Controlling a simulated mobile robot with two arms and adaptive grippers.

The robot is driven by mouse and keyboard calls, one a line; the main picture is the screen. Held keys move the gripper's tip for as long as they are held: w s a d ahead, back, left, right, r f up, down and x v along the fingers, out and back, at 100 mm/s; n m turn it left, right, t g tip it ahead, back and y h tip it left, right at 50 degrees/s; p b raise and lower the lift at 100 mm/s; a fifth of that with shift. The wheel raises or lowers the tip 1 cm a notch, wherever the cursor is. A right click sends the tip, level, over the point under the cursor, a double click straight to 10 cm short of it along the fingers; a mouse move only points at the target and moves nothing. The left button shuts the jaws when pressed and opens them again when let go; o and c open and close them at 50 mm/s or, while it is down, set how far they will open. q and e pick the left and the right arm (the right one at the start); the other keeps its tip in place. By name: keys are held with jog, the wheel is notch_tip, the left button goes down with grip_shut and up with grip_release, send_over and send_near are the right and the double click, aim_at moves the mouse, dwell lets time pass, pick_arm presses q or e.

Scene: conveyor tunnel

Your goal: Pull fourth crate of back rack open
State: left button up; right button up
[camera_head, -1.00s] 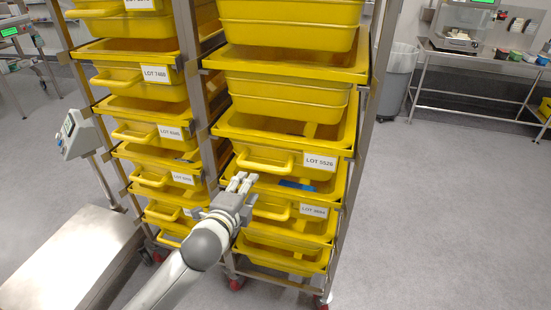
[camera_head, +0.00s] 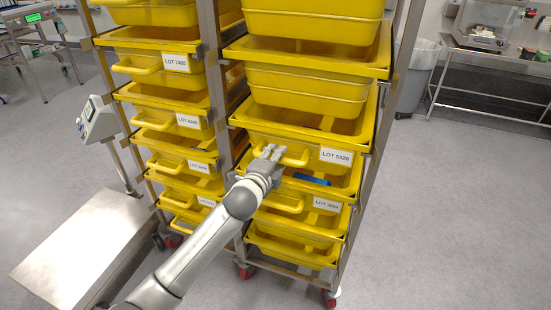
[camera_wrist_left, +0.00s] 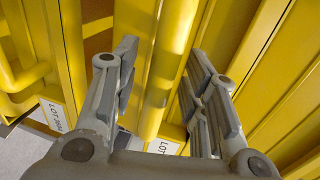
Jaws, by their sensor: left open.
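The yellow crate labelled LOT 5528 (camera_head: 337,157) sits in the right-hand rack, with its pull handle (camera_head: 294,158) on its front. My left gripper (camera_head: 272,151) is at this handle, overlapping its left part. In the left wrist view my left gripper (camera_wrist_left: 163,58) is open, with a yellow bar (camera_wrist_left: 152,118) running between its fingers and a partly hidden white label (camera_wrist_left: 165,147) behind. Whether the fingers touch the bar cannot be told. My right gripper is not in view.
Below is the crate labelled LOT 3094 (camera_head: 327,204), with a blue item (camera_head: 312,180) showing above its front. A left-hand rack of yellow crates (camera_head: 187,121) stands alongside. A steel platform scale (camera_head: 82,245) is at left, a grey bin (camera_head: 417,78) at right. The floor right is clear.

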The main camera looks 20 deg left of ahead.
pick_arm(q)
jog(key=shift+w, duration=0.2)
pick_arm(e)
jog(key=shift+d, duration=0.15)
pick_arm(q)
jog(key=shift+c, duration=0.5)
grip_shut()
jog(key=shift+s+f, duration=0.1)
jog(key=shift+s, duration=0.05)
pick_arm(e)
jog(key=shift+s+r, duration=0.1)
